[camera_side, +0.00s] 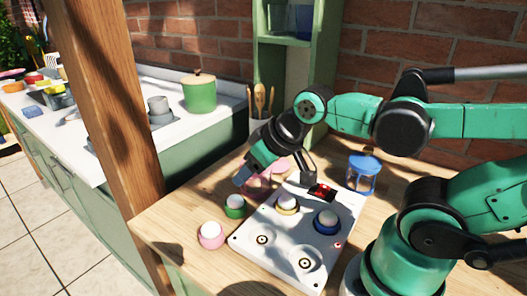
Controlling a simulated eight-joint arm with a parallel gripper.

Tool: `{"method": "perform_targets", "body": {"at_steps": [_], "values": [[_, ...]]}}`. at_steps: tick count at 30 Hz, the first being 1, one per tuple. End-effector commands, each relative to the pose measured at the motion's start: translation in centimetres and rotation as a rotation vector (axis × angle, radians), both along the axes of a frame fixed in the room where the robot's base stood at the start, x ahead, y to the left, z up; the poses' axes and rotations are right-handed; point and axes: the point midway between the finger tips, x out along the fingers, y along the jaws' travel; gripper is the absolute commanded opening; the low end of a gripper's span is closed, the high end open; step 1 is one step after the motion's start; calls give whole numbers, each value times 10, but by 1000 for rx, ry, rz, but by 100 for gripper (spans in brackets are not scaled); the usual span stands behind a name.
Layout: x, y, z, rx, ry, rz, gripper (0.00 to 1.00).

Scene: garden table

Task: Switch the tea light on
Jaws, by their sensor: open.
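Several small coloured cups with white domed tops look like tea lights. A yellow one (287,204) and a blue one (327,222) sit on a white board (275,258). A green one (234,206) and a pink one (211,235) stand on the wooden table left of the board. I cannot tell which is lit, and no switch is clear. My gripper (275,178) is open above the far left edge of the board, with its fingers apart. It hides part of a pink object (257,187) behind it.
A small red and black piece (322,190) lies at the board's far edge. A wooden post (115,130) stands left of the table (160,222).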

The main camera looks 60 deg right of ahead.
Motion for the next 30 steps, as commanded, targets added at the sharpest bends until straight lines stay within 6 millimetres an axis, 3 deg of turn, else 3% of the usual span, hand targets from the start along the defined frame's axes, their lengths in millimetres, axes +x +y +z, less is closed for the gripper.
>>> {"method": "perform_targets", "body": {"at_steps": [3, 4, 9, 15, 21, 30], "values": [[0, 0, 0, 0, 0, 0, 53], [0, 0, 0, 0, 0, 0, 47], [4, 4, 2, 0, 43, 16, 0], [24, 23, 4, -10, 244, 80, 0], [45, 46, -8, -35, 467, 148, 0], [56, 62, -24, -61, 618, 190, 0]]}}
